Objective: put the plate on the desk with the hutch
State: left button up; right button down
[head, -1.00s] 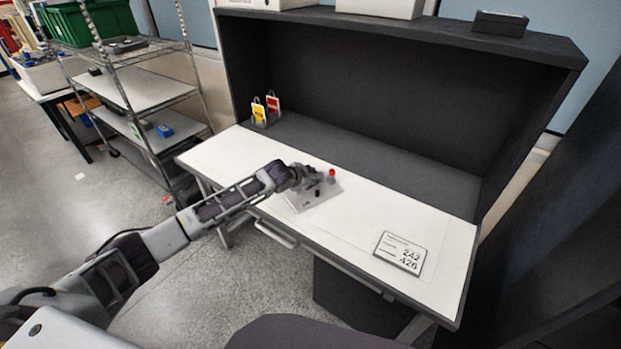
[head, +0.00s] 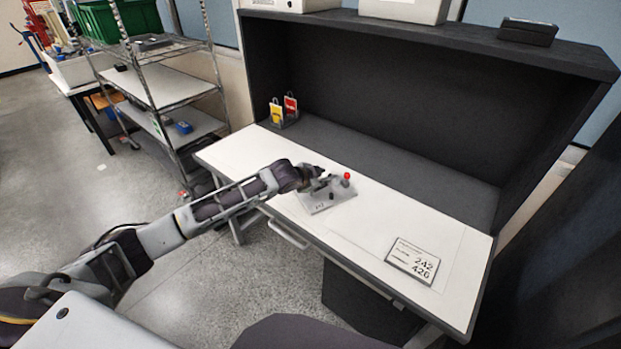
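The plate (head: 318,204) is a light grey square piece with a red ball-topped post and a small dark part on it. It appears to lie flat on the white top of the desk with the hutch (head: 375,214), left of the middle and near the front edge. My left gripper (head: 326,181) is right at the plate, over its back left part. Its fingers are small and merge with the plate's fittings, so I cannot tell whether they grip anything. My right gripper is not in view.
A placard with numbers (head: 413,260) lies on the right of the desktop. A holder with yellow and red tags (head: 283,112) stands at the back left. Wire shelving (head: 165,90) stands left of the desk. The desktop between plate and placard is clear.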

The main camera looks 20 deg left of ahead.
pick_arm(q)
jog(key=v, duration=0.6)
jog(key=shift+s+r, duration=0.25)
jog(key=shift+s, duration=0.05)
dwell(0.7)
